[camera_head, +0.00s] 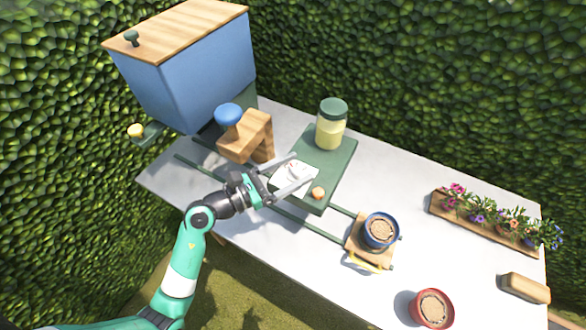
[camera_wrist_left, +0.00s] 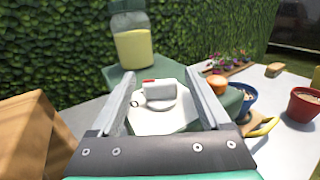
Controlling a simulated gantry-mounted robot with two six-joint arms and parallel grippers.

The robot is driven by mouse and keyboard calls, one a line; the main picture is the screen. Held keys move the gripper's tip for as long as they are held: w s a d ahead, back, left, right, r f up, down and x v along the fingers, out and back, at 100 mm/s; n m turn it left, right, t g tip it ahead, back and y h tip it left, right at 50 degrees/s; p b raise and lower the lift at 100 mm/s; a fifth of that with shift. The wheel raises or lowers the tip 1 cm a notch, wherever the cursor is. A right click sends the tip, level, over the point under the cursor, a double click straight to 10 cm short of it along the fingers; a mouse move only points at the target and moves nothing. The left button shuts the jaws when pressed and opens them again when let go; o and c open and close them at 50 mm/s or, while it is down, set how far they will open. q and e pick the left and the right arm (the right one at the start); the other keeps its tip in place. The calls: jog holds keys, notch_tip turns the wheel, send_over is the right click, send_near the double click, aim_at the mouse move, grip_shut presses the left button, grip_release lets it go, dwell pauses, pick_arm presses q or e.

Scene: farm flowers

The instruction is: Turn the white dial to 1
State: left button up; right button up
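The white dial (camera_head: 294,170) sits on a white plate on a green board. In the left wrist view the dial (camera_wrist_left: 160,92) is a white knob with a red mark on its upper left. My left gripper (camera_head: 303,167) is open, with one finger on each side of the dial. In the left wrist view the fingers of the left gripper (camera_wrist_left: 161,82) stand apart from the knob with gaps on both sides. The numbers around the dial are too small to read. My right gripper is not in view.
A jar with yellow contents (camera_head: 331,124) and a small wooden knob (camera_head: 318,193) are on the green board (camera_head: 335,165). A wooden block (camera_head: 246,137) with a blue knob stands left of the dial. A blue pot (camera_head: 381,231) sits to the right.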

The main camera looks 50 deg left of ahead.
pick_arm(q)
grip_shut()
jog(key=shift+a+m+h, duration=0.1)
jog(key=shift+m+h, duration=0.3)
jog(key=shift+h, duration=0.2)
jog(key=m+g+h+b, duration=0.1)
jog(key=h, duration=0.1)
jog(key=shift+f+m+h+b, duration=0.1)
jog(key=shift+m+h+b, duration=0.25)
jog(key=shift+m+h, duration=0.05)
jog(key=shift+f+m+g+h+b, duration=0.1)
jog(key=shift+m+g+h+b, duration=0.65)
jog(key=shift+h, duration=0.35)
jog(key=m+g+h+b, duration=0.2)
jog(key=h+b, duration=0.1)
jog(key=shift+m, duration=0.35)
jog(key=shift+m+g+h+b, duration=0.6)
jog(key=shift+g+h+b, duration=0.15)
jog(key=shift+g, duration=0.1)
